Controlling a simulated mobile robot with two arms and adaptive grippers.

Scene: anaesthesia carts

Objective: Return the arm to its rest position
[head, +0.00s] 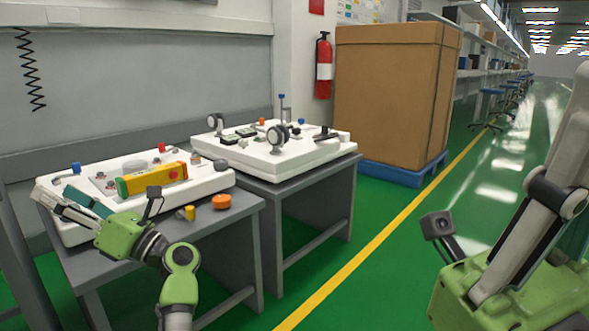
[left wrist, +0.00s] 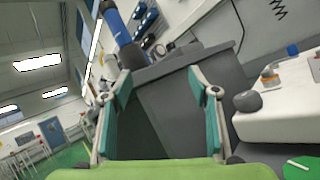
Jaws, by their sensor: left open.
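My left gripper (head: 62,202) is in the head view at the lower left, in front of the left end of the white panel on the near table. Its fingers with teal pads point left. In the left wrist view the left gripper (left wrist: 160,88) has its fingers wide apart with nothing between them. My right gripper (head: 545,200) is large and close at the right edge of the head view. Its green body and a grey finger show, and its fingertips are out of frame or hidden, so its opening cannot be told.
A second table carries another white panel (head: 290,165). A cardboard box (head: 390,95) stands behind. The green aisle is clear.

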